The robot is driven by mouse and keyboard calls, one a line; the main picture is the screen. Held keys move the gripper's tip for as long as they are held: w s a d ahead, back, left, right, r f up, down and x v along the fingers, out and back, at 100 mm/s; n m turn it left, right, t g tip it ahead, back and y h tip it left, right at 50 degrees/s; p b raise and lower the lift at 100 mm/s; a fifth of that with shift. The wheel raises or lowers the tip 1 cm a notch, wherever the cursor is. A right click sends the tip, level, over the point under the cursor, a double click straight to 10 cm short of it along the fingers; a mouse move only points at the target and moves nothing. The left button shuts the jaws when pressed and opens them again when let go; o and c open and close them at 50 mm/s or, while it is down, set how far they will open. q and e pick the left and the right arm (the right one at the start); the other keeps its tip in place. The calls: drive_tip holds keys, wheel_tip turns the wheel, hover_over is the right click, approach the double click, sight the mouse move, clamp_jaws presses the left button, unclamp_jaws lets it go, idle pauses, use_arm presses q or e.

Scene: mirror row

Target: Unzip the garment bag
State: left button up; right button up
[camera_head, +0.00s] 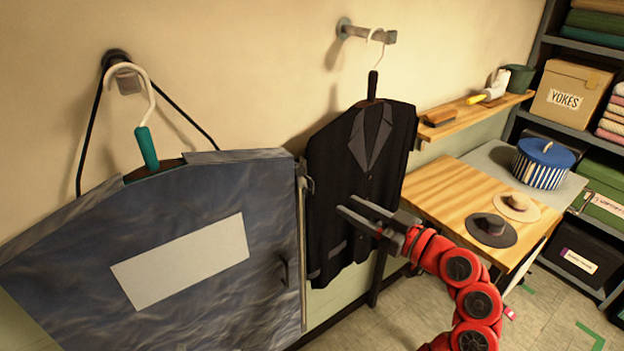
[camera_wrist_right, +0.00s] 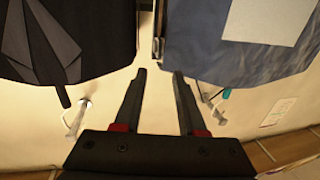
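The blue-grey garment bag (camera_head: 90,235) hangs at the left, with a blank pale panel (camera_head: 180,262) on its front. A metallic zipper strip (camera_head: 301,240) runs down its right edge, with a small metal piece (camera_head: 309,184) near the top. My right gripper (camera_head: 346,203) is open and empty, to the right of this edge and in front of the dark suit jacket (camera_head: 385,150) in the head view. In the right wrist view, the open fingers (camera_wrist_right: 159,73) point toward the gap between the bag (camera_wrist_right: 215,60) and the jacket (camera_wrist_right: 60,40). My left gripper is not in view.
Hangers (camera_head: 147,145) hold the garments on wall pegs (camera_head: 365,33). A wooden table (camera_head: 450,190) with hats (camera_head: 492,230) and a striped hatbox (camera_head: 542,165) stands at right, below a small shelf (camera_head: 465,118). Storage shelves line the far right.

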sight(313, 187)
drive_tip(key=p+x, duration=0.2)
drive_tip(key=x, duration=0.3)
drive_tip(key=p+x, duration=0.1)
drive_tip(key=x, duration=0.4)
drive_tip(key=shift+w+a+r+p, duration=0.2)
drive_tip(key=shift+a+p, duration=0.1)
drive_tip(key=shift+p, duration=0.05)
drive_tip(key=shift+w+a+f, duration=0.2)
drive_tip(key=shift+w+a, duration=0.2)
drive_tip(key=shift+a, duration=0.05)
drive_tip(key=shift+w+d, duration=0.1)
clamp_jaws()
drive_tip(key=shift+f, duration=0.1)
